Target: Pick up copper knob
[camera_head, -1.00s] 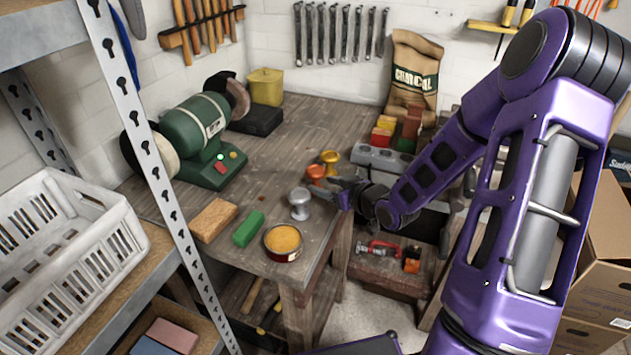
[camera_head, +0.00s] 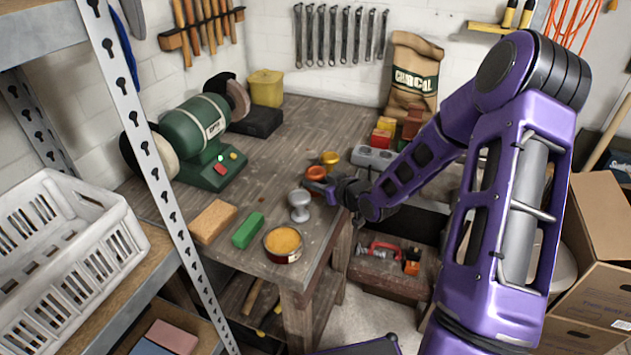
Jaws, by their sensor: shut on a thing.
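The copper knob (camera_head: 316,173) stands on the wooden workbench, its orange-red top showing. My gripper (camera_head: 322,187) comes in from the right and is shut on the copper knob at its lower part, which the fingers mostly hide. A silver knob (camera_head: 299,204) stands just to the left and in front, close to the fingertips. A gold knob (camera_head: 330,158) stands just behind the copper knob. I cannot see clear space under the copper knob.
A round tin with yellow contents (camera_head: 283,240), a green block (camera_head: 247,230) and a tan brick (camera_head: 213,221) lie near the bench front. A green bench grinder (camera_head: 200,128) stands at the left back. A grey vise (camera_head: 372,158) is behind my gripper. The bench middle is clear.

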